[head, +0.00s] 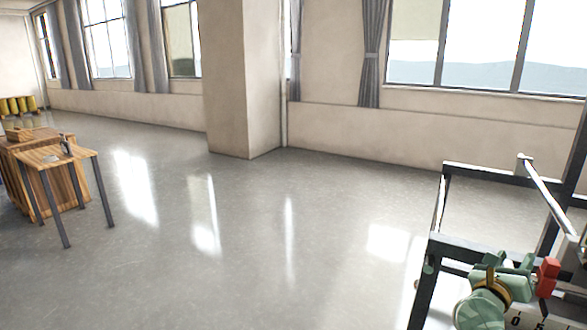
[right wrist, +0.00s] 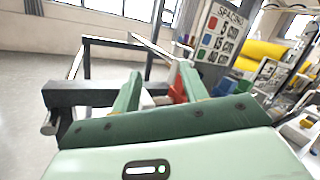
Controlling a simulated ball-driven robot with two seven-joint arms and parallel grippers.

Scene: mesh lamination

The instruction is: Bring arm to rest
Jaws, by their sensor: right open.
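My right gripper (head: 508,263) is at the lower right of the head view, beside a dark metal frame (head: 430,262). In the right wrist view its two green fingers (right wrist: 160,88) stand apart, with nothing held between them. A red block (head: 547,277) shows close to the gripper in the head view; a red part also shows behind the fingers in the right wrist view (right wrist: 178,92). I cannot tell whether the gripper touches it. My left gripper is not in view.
A spacing sign (right wrist: 222,35) and a yellow roll (right wrist: 262,55) are beyond the frame. A small wooden table (head: 52,157) stands at far left, with yellow cylinders (head: 18,105) behind. A pillar (head: 240,80) stands by the windows. The middle floor is clear.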

